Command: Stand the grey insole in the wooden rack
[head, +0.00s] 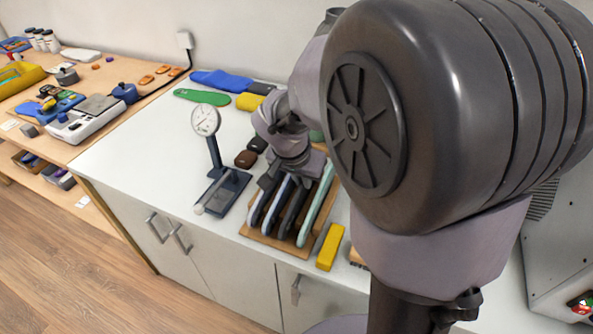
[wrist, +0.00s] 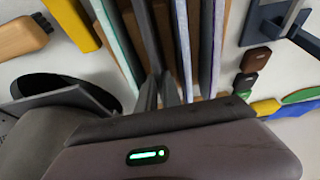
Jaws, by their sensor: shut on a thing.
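The wooden rack (head: 257,238) stands on the white worktop, with several insoles upright in it. My gripper (head: 277,180) is over the rack, pointing down, its fingers shut on the dark grey insole (head: 294,210). In the wrist view my gripper (wrist: 160,88) closes on the grey insole (wrist: 146,38), which stands on edge between a pale green insole (wrist: 116,38) and a light blue one (wrist: 181,35). The grey insole appears to be between the rack's dividers; whether it touches the rack's base is hidden. The wooden rack (wrist: 165,18) shows between the insoles.
A yellow block (head: 330,247) lies right of the rack. Blue (head: 220,80) and green (head: 201,97) insoles lie at the back. The worktop's left front is clear.

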